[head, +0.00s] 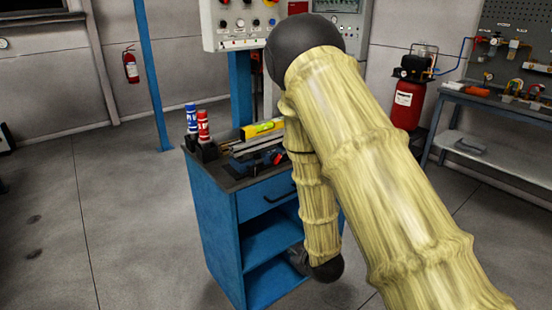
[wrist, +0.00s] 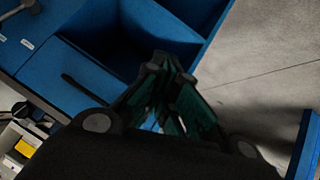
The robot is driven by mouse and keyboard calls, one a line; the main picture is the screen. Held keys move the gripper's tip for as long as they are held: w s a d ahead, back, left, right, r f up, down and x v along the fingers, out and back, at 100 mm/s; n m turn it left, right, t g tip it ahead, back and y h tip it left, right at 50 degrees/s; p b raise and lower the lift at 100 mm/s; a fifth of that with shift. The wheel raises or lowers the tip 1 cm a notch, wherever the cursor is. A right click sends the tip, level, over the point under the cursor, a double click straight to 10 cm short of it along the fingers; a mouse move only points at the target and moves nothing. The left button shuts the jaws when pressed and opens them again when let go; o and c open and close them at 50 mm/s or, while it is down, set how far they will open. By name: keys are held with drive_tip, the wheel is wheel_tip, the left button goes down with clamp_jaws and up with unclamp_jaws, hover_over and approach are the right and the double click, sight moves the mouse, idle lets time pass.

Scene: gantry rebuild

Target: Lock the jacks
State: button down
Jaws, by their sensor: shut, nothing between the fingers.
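No jack can be made out for certain in either view. My gripper (wrist: 168,68) shows in the wrist view with its dark fingers closed together and nothing held between them. The fingers are over the dark open shelf space of a blue cabinet (wrist: 75,85), apart from the drawer handle. In the head view my arm covers the right part of the same blue cabinet (head: 215,215). My gripper is mostly hidden there, low by the cabinet's open shelves.
On the cabinet top are a blue can (head: 191,118), a red can (head: 203,126) and a yellow level (head: 262,128). A control panel (head: 235,25) stands behind. A red compressor (head: 407,103) and a workbench (head: 490,100) are at right. The floor at left is clear.

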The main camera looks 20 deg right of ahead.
drive_tip(key=w+r+n+t, duration=0.35)
drive_tip(key=w+r, duration=0.65)
drive_tip(key=r, duration=0.5)
drive_tip(key=n+t+y+b, duration=0.1)
drive_tip(key=n+t+y, duration=0.1)
drive_tip(key=t, duration=0.1)
approach(275, 155)
drive_tip(key=s+a+r, duration=0.4)
drive_tip(key=r, duration=0.1)
drive_tip(key=w+f, duration=0.1)
drive_tip(key=w, duration=0.2)
drive_tip(key=w+f+p, duration=0.1)
drive_tip(key=w, duration=0.3)
drive_tip(key=w+f+p, duration=0.1)
drive_tip(key=w, duration=0.2)
drive_tip(key=shift+w+d+f, duration=0.2)
drive_tip(key=shift+d+f, duration=0.2)
drive_tip(key=shift+w+d+f, duration=0.15)
drive_tip(key=shift+d+f, duration=0.15)
drive_tip(key=shift+f, duration=0.05)
